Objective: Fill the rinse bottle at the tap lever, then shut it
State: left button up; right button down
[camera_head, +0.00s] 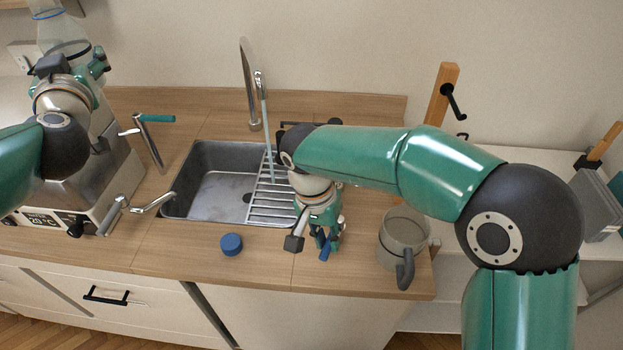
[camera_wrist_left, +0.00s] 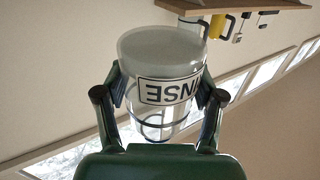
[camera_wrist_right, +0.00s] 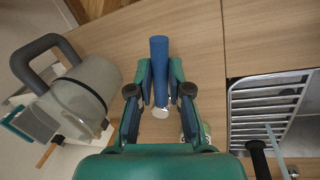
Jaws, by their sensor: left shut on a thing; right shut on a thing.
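The clear rinse bottle (camera_head: 62,32) is held up at the top left, over the machine, by my left gripper (camera_head: 75,62). In the left wrist view the bottle (camera_wrist_left: 160,55) sits between both fingers, its label upside down. My right gripper (camera_head: 322,232) is low over the counter right of the sink. It is shut on a blue lever handle (camera_head: 325,252), which also shows between the fingers in the right wrist view (camera_wrist_right: 159,62). The tap (camera_head: 249,85) stands behind the sink, and a thin pale blue stream falls from its spout. A blue cap (camera_head: 231,244) lies on the counter.
The sink (camera_head: 215,185) has a rack (camera_head: 270,200) on its right. A green-handled crank (camera_head: 150,140) and a grey-handled crank (camera_head: 125,208) stand left of it. A grey jug (camera_head: 403,235) is at the right counter edge. A machine (camera_head: 70,205) with a display is at left.

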jog(key=shift+w+a+r, duration=0.1)
jog(key=shift+w, duration=0.05)
jog(key=c, duration=1.1)
grip_release()
notch_tip(320, 180, up, 12)
jog(key=a, duration=0.2)
jog(key=shift+w+f, duration=0.2)
jog(key=shift+w, duration=0.25)
